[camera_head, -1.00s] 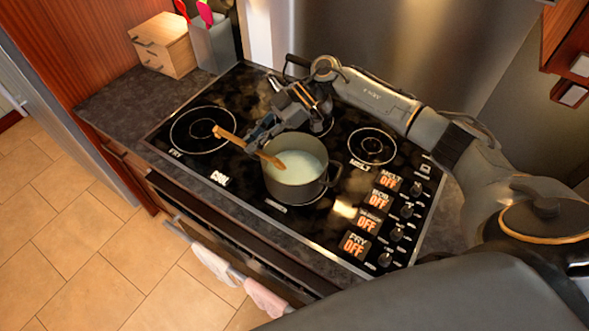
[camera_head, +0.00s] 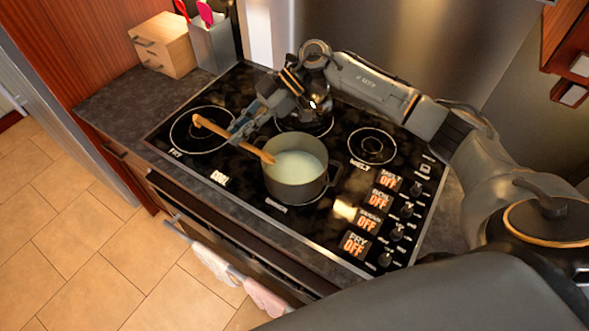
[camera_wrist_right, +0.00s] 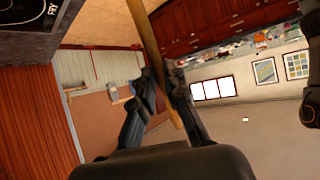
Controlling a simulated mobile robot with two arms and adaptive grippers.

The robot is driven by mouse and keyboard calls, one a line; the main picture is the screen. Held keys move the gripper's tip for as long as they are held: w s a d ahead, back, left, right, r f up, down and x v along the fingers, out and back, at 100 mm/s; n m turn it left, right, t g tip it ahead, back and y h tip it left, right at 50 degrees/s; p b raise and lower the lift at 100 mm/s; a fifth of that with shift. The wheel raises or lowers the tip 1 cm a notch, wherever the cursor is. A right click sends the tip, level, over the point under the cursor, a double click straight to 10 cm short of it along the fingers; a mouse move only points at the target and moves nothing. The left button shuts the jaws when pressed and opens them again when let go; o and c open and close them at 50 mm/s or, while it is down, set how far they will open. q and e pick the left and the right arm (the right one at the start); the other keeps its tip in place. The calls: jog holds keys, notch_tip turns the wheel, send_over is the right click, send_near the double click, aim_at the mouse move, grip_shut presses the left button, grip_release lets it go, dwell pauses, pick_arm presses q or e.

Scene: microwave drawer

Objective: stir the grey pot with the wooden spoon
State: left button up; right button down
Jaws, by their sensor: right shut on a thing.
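The grey pot (camera_head: 292,187) stands upright on the black cooktop and holds a pale, whitish liquid (camera_head: 297,165). My right gripper (camera_head: 238,132) is shut on the wooden spoon (camera_head: 216,128), above the cooktop to the upper left of the pot. The spoon slants from upper left down to the right, and its lower end is at the pot's left rim. I cannot tell whether that end dips into the liquid. In the right wrist view the spoon's shaft (camera_wrist_right: 143,32) passes between the fingers (camera_wrist_right: 158,92). My left gripper is not in view.
The cooktop (camera_head: 240,178) has several burner rings and a row of knobs (camera_head: 397,234) at right. A wooden box (camera_head: 163,45) and a grey utensil holder (camera_head: 212,45) stand at the back left. Towels (camera_head: 212,262) hang on the front rail. A dark kettle-like object stands behind the pot.

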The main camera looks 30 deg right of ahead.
dwell(0.3)
jog(key=shift+r, duration=2.5)
